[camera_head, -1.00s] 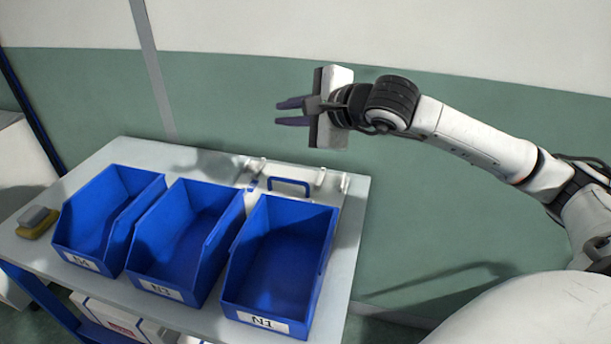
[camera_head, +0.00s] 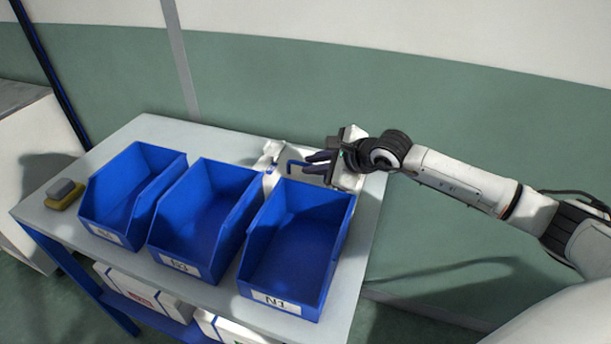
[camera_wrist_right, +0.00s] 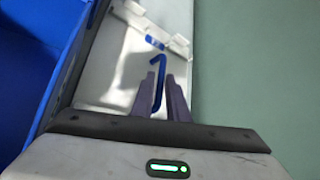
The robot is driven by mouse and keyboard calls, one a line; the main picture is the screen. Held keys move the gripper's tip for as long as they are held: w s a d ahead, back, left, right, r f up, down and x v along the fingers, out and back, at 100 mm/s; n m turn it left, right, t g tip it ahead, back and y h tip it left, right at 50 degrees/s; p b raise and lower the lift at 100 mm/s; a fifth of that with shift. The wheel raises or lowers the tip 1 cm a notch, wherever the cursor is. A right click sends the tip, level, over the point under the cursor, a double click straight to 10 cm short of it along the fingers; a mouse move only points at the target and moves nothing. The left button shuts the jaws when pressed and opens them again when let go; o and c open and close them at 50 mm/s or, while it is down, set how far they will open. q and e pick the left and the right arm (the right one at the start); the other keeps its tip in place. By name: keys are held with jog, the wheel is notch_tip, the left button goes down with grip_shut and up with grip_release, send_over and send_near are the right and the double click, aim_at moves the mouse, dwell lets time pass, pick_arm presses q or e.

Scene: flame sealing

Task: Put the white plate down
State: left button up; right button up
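The white plate (camera_wrist_right: 127,72) lies flat on the table behind the right-hand blue bin, with raised white fittings along its far side. A blue handle (camera_head: 297,164) stands up from it; it also shows in the right wrist view (camera_wrist_right: 158,82). My right gripper (camera_head: 312,163) is low over the plate, beside the handle. Its two dark fingers (camera_wrist_right: 165,74) are apart, and the handle appears between or just beyond them; I cannot tell if they touch it. The gripper body hides part of the plate in the head view. My left gripper is not in view.
Three empty blue bins, left (camera_head: 130,195), middle (camera_head: 203,222) and right (camera_head: 297,250), fill the table's front. A yellow and grey block (camera_head: 64,194) lies at the left end. The wall (camera_head: 450,120) is behind the table; white boxes (camera_head: 150,300) sit below.

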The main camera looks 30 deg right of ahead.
aim_at(305, 164)
jog(key=shift+x, duration=1.8)
jog(key=shift+r, duration=0.1)
grip_shut()
jog(key=shift+w+r, duration=0.1)
notch_tip(305, 164, up, 18)
jog(key=b, duration=0.1)
jog(key=s+a+r+m+h, duration=0.3)
jog(key=s+a, duration=0.7)
jog(key=s, duration=0.5)
jog(key=shift+s+a+r+t, duration=0.3)
jog(key=shift+s+a+r, duration=0.1)
jog(key=shift+r, duration=0.1)
